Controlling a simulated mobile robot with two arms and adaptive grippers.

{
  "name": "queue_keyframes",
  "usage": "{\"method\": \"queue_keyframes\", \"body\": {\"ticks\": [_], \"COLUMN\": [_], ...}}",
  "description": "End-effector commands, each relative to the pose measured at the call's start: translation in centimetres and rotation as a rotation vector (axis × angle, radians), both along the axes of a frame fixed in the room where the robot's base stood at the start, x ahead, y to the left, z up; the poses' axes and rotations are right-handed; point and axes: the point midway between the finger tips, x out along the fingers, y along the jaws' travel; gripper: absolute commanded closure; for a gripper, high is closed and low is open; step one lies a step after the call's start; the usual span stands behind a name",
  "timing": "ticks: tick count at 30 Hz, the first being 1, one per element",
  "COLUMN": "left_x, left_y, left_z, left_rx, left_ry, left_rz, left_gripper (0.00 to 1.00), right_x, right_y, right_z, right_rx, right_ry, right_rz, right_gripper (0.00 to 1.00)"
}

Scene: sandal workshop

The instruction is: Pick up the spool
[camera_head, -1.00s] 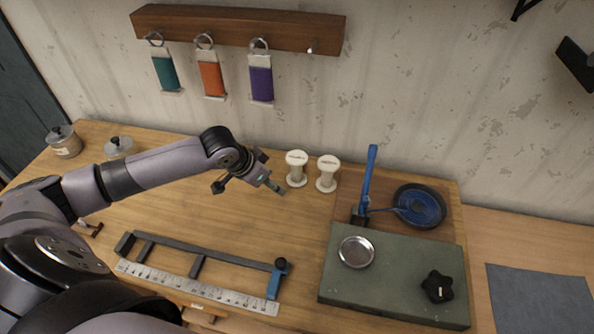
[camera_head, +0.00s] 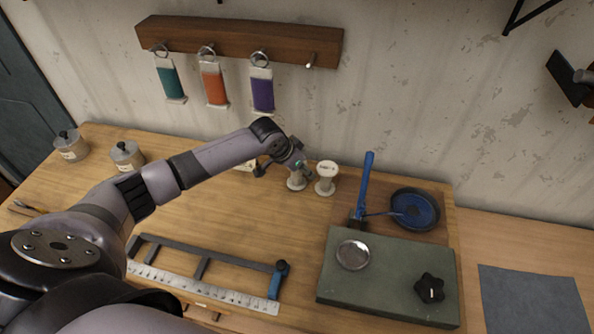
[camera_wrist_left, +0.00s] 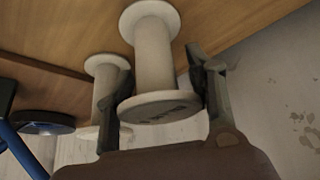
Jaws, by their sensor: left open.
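Two cream spools stand upright near the back of the workbench. My left gripper (camera_head: 294,168) is at the left spool (camera_head: 296,185) and hides much of it in the head view. My right gripper is not in view.
A green block (camera_head: 385,290) bears a metal dish (camera_head: 353,255) and a black knob (camera_head: 430,289). A blue-handled tool (camera_head: 367,185) and a round blue-black pan (camera_head: 415,209) stand right of the spools. A ruler (camera_head: 200,288) and dark frame (camera_head: 215,254) lie in front.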

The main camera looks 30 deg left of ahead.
Motion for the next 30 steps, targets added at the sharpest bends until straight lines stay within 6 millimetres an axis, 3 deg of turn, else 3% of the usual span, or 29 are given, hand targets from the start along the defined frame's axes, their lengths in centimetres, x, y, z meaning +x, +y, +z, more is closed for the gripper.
{"method": "queue_keyframes", "body": {"ticks": [4,23,30], "left_x": [-0.02,-0.05,-0.03], "left_y": [0.02,0.02,0.02], "left_z": [-0.05,-0.03,-0.01], "left_rx": [0.000,0.000,0.000], "left_ry": [0.000,0.000,0.000], "left_rz": [0.000,0.000,0.000], "left_gripper": [0.50,0.92,0.94], "right_x": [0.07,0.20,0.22], "right_y": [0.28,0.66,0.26], "right_z": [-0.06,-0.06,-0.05], "right_rx": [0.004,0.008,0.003], "right_ry": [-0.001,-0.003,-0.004], "right_rz": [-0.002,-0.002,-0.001], "right_gripper": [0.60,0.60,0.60]}}
